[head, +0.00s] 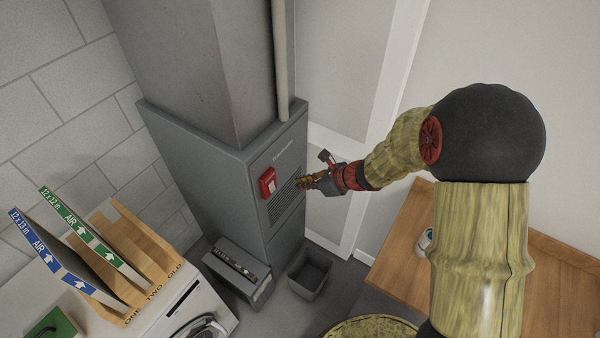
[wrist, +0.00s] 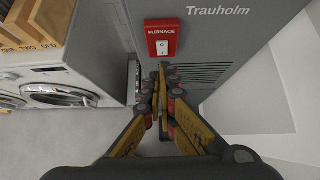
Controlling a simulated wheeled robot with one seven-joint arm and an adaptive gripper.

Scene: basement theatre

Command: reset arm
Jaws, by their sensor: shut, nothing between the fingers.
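My gripper (head: 304,182) is at the end of my outstretched arm, in front of the grey furnace cabinet and just right of the red furnace switch (head: 268,182). In the wrist view the yellow fingers of my gripper (wrist: 162,70) come together, shut and empty. The red switch plate (wrist: 162,40), labelled FURNACE, shows just beyond the fingertips, with a white rocker in its middle. I cannot tell whether the fingertips touch the cabinet.
The furnace cabinet (head: 205,155) stands against the block wall. A wooden rack (head: 118,285) with air filters sits on the white washer at left. A grey bin (head: 309,273) stands on the floor. A wooden table (head: 405,245) is at right, under my arm.

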